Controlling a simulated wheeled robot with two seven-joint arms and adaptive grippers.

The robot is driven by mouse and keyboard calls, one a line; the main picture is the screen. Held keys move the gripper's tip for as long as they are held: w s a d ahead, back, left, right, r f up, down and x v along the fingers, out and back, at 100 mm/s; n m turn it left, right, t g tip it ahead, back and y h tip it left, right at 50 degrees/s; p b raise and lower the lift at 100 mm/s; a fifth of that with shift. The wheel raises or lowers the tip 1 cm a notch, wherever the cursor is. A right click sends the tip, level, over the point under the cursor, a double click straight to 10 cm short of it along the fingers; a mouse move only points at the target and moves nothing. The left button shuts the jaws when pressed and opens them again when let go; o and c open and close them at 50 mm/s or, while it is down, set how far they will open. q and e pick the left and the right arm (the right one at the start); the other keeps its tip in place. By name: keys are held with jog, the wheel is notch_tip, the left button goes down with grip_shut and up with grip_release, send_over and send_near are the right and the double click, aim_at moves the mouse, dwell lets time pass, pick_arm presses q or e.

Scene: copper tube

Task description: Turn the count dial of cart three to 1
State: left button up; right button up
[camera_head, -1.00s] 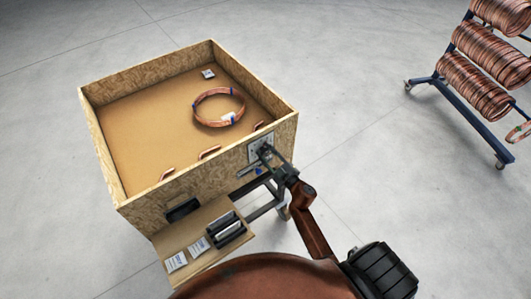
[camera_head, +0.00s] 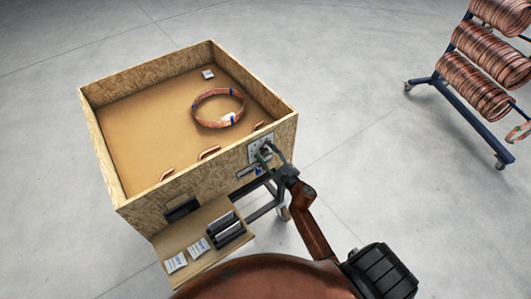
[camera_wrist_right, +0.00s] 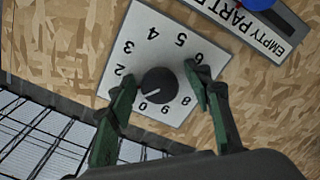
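The count dial is a black knob (camera_wrist_right: 160,85) on a white plate (camera_wrist_right: 150,50) with numbers around it, on the wooden side wall of the cart (camera_head: 210,180). The plate also shows in the head view (camera_head: 254,157). A pale mark on the knob points to the lower left, just beside the 0 on the side towards the 2. The 1 is hidden behind a finger. My right gripper (camera_wrist_right: 160,80) is open, its two green-dark fingers on either side of the knob with small gaps. It also shows in the head view (camera_head: 266,152). My left gripper is out of view.
A copper coil (camera_head: 219,107) and a small white tag (camera_head: 208,74) lie in the cart's box. A shelf with papers (camera_head: 198,248) and black trays (camera_head: 226,230) juts out below. An "EMPTY PART" label (camera_wrist_right: 262,28) sits beside the plate. A rack of copper coils (camera_head: 475,85) stands right.

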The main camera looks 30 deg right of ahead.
jog(key=s, duration=1.2)
jog(key=shift+d, duration=0.45)
jog(key=shift+f, duration=0.1)
